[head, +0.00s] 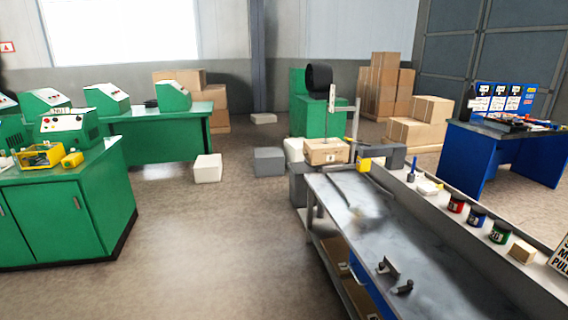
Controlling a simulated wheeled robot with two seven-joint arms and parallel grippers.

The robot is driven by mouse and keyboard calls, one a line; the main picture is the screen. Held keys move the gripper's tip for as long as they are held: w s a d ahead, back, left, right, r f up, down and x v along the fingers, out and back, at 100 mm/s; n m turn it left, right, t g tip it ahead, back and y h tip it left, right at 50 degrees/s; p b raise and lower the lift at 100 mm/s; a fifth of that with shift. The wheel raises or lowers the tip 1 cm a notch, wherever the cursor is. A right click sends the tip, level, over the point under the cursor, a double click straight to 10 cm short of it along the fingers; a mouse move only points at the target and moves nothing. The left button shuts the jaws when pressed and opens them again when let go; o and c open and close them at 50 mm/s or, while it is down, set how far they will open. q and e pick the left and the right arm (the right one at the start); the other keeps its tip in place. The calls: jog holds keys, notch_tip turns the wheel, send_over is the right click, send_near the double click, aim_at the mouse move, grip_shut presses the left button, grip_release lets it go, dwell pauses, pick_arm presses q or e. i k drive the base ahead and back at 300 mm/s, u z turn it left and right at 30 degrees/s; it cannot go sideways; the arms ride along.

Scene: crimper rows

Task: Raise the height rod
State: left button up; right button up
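A thin light-grey upright post (332,98) stands behind a cardboard box at the far end of the grey metal bench, with a short crossbar to its right. A second thin vertical rod (356,118) hangs or stands beside it, at the crossbar's right end. I cannot tell for certain which of these is the height rod. The cardboard box (318,154) hides what lies behind it. A yellow block (364,165) and a dark grey part sit just right of the box. Neither of my grippers is in view.
The bench (345,210) runs toward me at right, with small dark metal parts (388,267) on it and coloured cans (478,215) along its side ledge. A green cabinet (70,205) with machines stands left. Open floor (220,235) lies between.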

aim_at(325, 141)
jog(key=i, duration=2.85)
jog(key=z, duration=0.1)
jog(key=k, duration=0.65)
jog(key=u, duration=0.65)
jog(key=i, duration=1.15)
jog(key=z, duration=0.45)
jog(key=i, duration=1.15)
jog(key=z, duration=1.55)
jog(key=i, duration=0.65)
jog(key=z, duration=0.55)
